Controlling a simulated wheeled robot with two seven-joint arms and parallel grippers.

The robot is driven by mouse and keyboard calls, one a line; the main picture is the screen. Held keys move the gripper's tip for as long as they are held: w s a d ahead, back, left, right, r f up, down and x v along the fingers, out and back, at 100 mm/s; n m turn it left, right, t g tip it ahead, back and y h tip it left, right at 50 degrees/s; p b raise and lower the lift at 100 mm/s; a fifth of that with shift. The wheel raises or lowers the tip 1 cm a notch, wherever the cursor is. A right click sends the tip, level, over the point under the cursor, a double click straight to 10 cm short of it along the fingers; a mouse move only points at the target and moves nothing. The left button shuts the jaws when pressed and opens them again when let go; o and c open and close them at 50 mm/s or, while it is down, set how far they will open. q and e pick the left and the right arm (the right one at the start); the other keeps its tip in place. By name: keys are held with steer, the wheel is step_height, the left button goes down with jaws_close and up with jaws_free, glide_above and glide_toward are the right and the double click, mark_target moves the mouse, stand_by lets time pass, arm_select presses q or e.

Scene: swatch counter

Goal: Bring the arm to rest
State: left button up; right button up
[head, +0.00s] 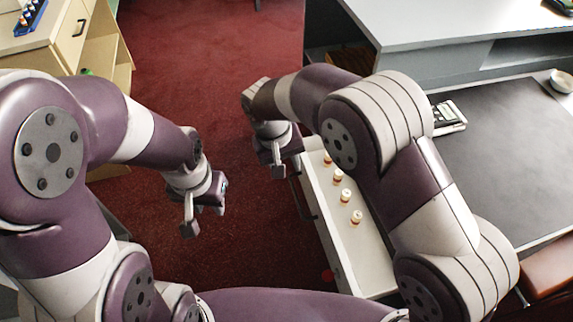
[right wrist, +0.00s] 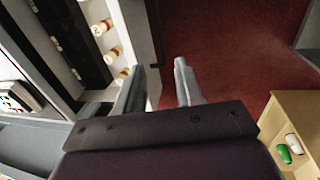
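My left gripper (head: 203,215) hangs over the red carpet at the left-centre of the head view. Its fingers point down, and I cannot tell how far apart they are. My right gripper (head: 282,170) is further right, beside the far end of the open drawer. In the right wrist view my right gripper (right wrist: 162,85) has its two fingers apart with nothing between them, and carpet and the drawer edge show beyond.
A white open drawer (head: 349,262) holds several small bottles with white caps (head: 338,175). A dark-topped counter (head: 510,150) with a calculator-like device (head: 449,117) stands at right. A wooden cabinet (head: 70,35) is at upper left. Open red carpet (head: 200,60) lies between.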

steer(key=s+d+r+m+p, duration=0.1)
steer(key=s+d+r+p, duration=0.3)
steer(key=d, duration=0.3)
steer(key=s+d+r+m+y+p, duration=0.1)
steer(key=s+d+r+p, duration=0.3)
steer(key=d, duration=0.4)
steer(key=s+d+r+m+y+p, duration=0.1)
steer(key=s+d+r+p, duration=0.3)
steer(key=d+r, duration=0.2)
steer(key=shift+s+d+r+m+t, duration=0.3)
steer(key=shift+d+m, duration=0.1)
steer(key=shift+d, duration=0.25)
